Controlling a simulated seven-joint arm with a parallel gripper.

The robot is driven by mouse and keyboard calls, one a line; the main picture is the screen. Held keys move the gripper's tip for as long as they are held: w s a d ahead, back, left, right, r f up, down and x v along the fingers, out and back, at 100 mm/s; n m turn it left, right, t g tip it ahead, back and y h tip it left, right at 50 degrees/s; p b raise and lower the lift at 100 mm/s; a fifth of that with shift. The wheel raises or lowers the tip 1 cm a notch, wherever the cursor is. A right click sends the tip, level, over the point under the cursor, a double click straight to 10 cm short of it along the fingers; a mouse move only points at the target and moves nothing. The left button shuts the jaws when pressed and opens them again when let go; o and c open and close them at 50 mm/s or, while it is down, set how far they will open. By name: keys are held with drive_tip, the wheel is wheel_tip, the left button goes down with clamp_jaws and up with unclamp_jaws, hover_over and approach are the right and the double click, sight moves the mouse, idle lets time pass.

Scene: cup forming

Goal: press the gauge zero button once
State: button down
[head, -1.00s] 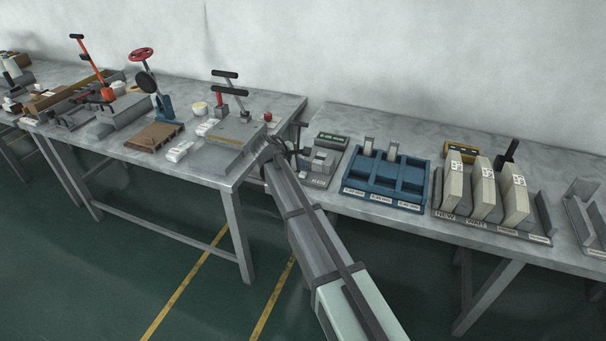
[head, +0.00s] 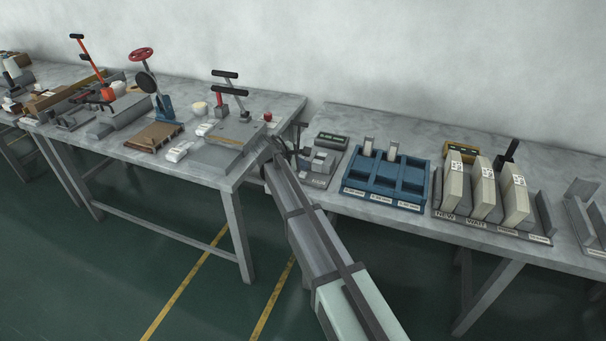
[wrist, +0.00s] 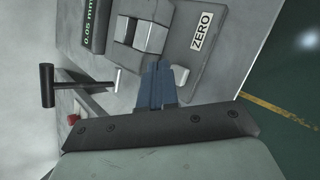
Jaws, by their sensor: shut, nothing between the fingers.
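The gauge (head: 322,161) is a small grey block fixture on the right-hand table, close to the table's left end. In the wrist view its grey body (wrist: 146,32) shows at the top, with a green-lit display (wrist: 90,28) reading 0.05 mm. A white ZERO label (wrist: 202,32) lies on its base plate. My gripper (wrist: 157,72) has its blue fingers together and empty, with the tips over the base plate beside the label. In the head view my arm mostly hides the gripper, left of the gauge.
A blue tray (head: 413,204) stands right of the gauge, then a rack of pale blocks (head: 482,190). A lever fixture (head: 232,132) stands on the left table. In the wrist view a black T-handle (wrist: 47,85) and a red knob (wrist: 73,119) are at left.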

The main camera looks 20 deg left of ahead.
sight(301, 175)
drive_tip(key=shift+f, duration=0.15)
drive_tip(key=shift+f, duration=0.3)
drive_tip(key=shift+f, duration=0.5)
idle(1.1)
drive_tip(key=shift+r, duration=0.95)
drive_tip(key=shift+r, duration=2.5)
